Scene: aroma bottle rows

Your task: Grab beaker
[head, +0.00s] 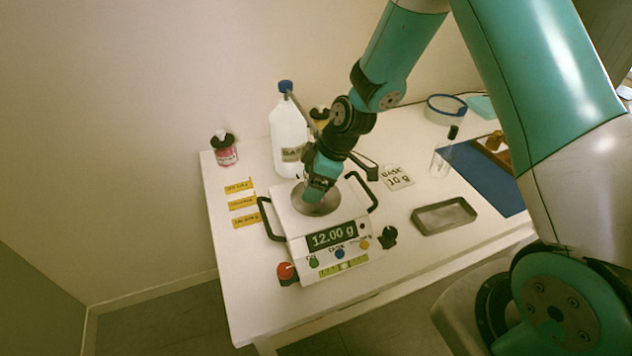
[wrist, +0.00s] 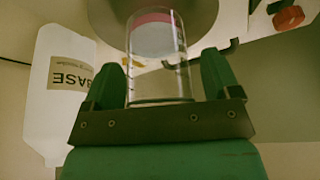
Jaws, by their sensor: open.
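The clear glass beaker (wrist: 158,68) shows in the wrist view, with pink and pale contents near the end at the round metal pan (wrist: 205,15). It is between the two green fingers of my gripper (wrist: 162,80), which are open on either side of it. I cannot tell whether either finger touches the glass. In the head view my gripper (head: 316,190) is low over the pan (head: 318,208) of the scale, and it hides the beaker there. The scale display (head: 332,237) reads 12.00 g.
A white BASE bottle (head: 288,130) with a blue cap stands just behind the scale, near my gripper. A pink jar (head: 224,151) and yellow labels (head: 242,204) are at left. A grey tray (head: 443,216) and glass bottle (head: 441,160) are at right.

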